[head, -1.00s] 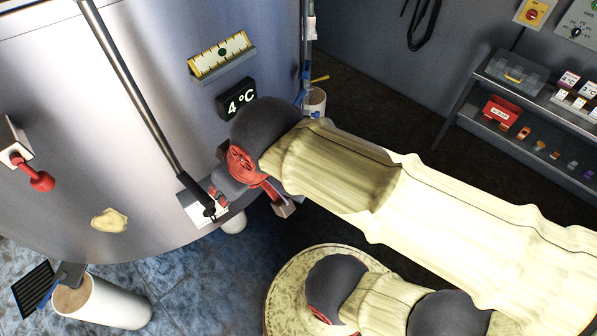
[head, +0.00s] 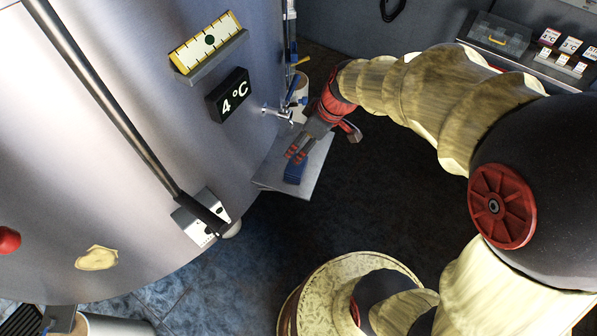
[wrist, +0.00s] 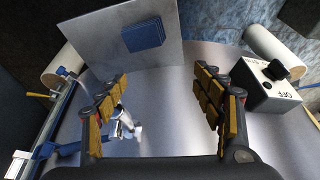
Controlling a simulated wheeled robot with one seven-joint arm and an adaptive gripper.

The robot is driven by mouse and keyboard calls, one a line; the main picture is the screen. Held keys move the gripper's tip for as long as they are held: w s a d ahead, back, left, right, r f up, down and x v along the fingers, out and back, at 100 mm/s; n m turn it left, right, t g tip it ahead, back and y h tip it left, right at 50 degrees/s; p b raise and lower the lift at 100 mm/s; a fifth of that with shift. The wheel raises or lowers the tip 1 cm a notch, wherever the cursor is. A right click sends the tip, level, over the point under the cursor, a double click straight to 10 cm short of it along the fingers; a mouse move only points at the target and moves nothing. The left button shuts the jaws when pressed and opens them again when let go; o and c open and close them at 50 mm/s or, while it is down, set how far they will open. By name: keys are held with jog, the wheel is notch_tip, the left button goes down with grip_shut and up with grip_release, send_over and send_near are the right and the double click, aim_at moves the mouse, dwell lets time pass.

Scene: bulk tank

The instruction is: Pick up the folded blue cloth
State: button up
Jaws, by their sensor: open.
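The folded blue cloth (head: 295,173) lies on a flat grey shelf (head: 316,168) at the tank's lower right side. In the wrist view the cloth (wrist: 143,35) is a small dark blue block near the top, on the pale shelf plate (wrist: 100,62). My gripper (head: 297,155) is just behind and above the cloth in the head view. In the wrist view my gripper (wrist: 161,82) has its fingers wide apart with nothing between them. The cloth lies beyond the fingertips, a little left of the middle, and apart from them.
A metal tap (head: 278,112) sticks out of the tank (head: 120,150) beside my gripper; it also shows in the wrist view (wrist: 122,122). A white switch box (wrist: 265,92) is right of the fingers. The dark floor right of the shelf is clear.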

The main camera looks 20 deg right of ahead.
aim_at(302, 167)
jog(key=o, duration=0.7)
jog(key=w+f, duration=0.1)
jog(key=f, duration=0.3)
jog(key=w+d+f+n+b, duration=0.1)
jog(key=f, duration=0.4)
jog(key=w+f+n+b, duration=0.1)
jog(key=w+f, duration=0.1)
jog(key=f, duration=0.3)
jog(key=shift+d+f+g+y, duration=0.15)
jog(key=shift+f+g+y, duration=0.15)
jog(key=shift+y, duration=0.1)
jog(key=shift+w+b+x, duration=0.15)
jog(key=shift+b+x, duration=0.35)
jog(key=shift+x, duration=0.85)
jog(key=shift+w+b+x, duration=0.1)
jog(key=shift+b+x, duration=0.35)
jog(key=shift+x, duration=0.85)
